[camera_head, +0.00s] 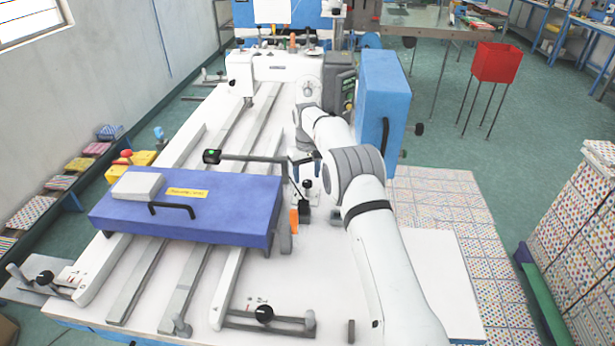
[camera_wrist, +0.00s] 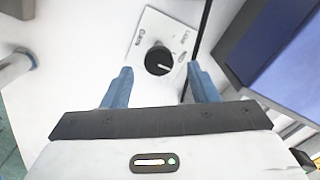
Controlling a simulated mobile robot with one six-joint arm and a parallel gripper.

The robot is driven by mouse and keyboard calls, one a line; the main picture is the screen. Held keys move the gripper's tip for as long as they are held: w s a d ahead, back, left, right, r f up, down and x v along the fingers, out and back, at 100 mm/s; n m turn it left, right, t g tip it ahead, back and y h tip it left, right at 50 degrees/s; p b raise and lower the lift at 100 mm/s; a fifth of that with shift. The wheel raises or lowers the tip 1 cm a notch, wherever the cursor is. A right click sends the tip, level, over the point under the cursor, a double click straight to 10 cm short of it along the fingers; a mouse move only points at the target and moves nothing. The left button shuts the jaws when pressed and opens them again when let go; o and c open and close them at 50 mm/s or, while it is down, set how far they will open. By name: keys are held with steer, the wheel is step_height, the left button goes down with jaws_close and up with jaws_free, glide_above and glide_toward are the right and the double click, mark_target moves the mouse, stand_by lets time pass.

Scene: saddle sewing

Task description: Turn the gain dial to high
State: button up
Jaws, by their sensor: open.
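In the wrist view, a round black dial (camera_wrist: 159,60) sits on a white plate (camera_wrist: 150,25) with small printed labels too blurred to read. A pale pointer mark on the dial faces right and slightly down. My gripper (camera_wrist: 160,70) is open, with one blue finger to the left of the dial and the other to its right. The dial shows between the fingers, with a gap on both sides. Whether the fingertips are down at the dial's height, I cannot tell. In the head view, my arm reaches over the white table, and its end is small and partly hidden.
A purple-blue box (camera_head: 230,215) with a black handle lies on the table, close to my arm's end. A black bar (camera_head: 245,158) with a green-lit tip stands beside it. Another black knob (camera_head: 265,313) is at the table's front. A light-blue box (camera_head: 382,95) stands right.

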mark_target(307, 189)
steer(key=shift+d+f, duration=0.1)
steer(key=shift+f, duration=1.15)
steer(key=c, duration=0.9)
steer(key=shift+a, duration=0.2)
steer(key=shift+c, duration=0.3)
steer(key=shift+d, duration=0.15)
